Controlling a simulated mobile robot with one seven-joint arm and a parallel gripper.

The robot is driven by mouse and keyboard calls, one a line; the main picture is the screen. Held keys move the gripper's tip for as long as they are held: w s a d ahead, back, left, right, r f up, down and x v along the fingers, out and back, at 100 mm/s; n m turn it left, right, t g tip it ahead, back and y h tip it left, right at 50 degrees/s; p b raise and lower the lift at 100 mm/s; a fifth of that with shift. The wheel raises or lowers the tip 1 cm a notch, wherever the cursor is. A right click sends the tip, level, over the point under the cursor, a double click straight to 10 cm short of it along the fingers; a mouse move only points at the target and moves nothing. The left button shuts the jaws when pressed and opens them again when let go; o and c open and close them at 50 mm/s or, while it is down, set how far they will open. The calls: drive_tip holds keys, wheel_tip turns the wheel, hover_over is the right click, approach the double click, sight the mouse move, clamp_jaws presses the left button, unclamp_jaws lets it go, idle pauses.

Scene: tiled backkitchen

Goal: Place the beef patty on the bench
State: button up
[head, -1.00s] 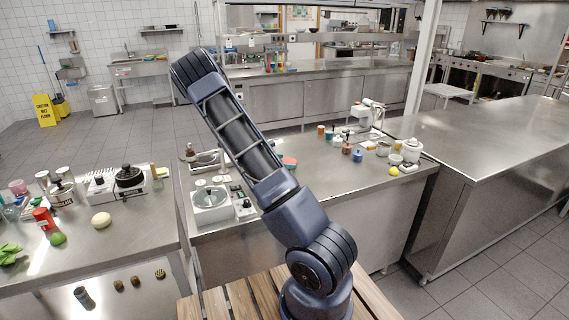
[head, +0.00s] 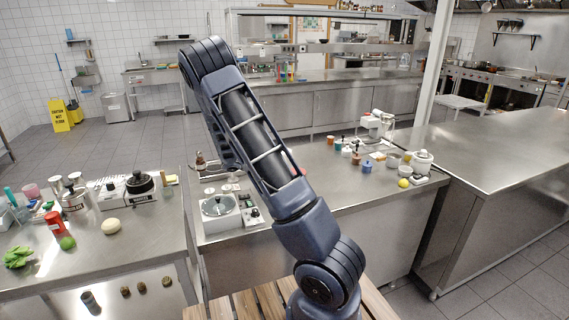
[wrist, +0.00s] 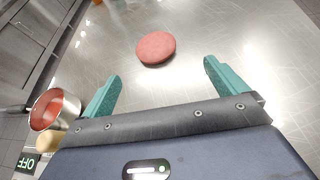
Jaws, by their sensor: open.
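The beef patty (wrist: 156,47) is a round, flat, reddish-pink disc in the wrist view. It lies on a bare steel surface (wrist: 190,75), ahead of my fingertips. My gripper (wrist: 161,75) is open, with its two teal fingers spread wide and nothing between them. The patty sits beyond the gap between the fingers, nearer the left one, and neither finger touches it. In the head view my arm hides the patty and my gripper. The middle steel bench (head: 330,190) stands in front of me there.
A red-lined pan (wrist: 55,110) is close left of the gripper in the wrist view. The bench's front middle is clear.

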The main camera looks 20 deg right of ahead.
drive_tip(key=s+a+r+m+t+y, duration=0.1)
drive_tip(key=s+r+m+y, duration=0.3)
drive_tip(key=s, duration=0.8)
drive_tip(key=s+a+r+m+t+y, duration=0.1)
drive_tip(key=s+a+r+m+y, duration=0.3)
drive_tip(key=s+r+m, duration=0.4)
drive_tip(key=s+a+r+m+t+y, duration=0.1)
drive_tip(key=s+a+r+m+y, duration=0.2)
drive_tip(key=s+r, duration=0.9)
drive_tip(key=s+m+y, duration=0.2)
drive_tip(key=s+m, duration=0.2)
drive_tip(key=s, duration=0.2)
drive_tip(key=shift+r, duration=0.25)
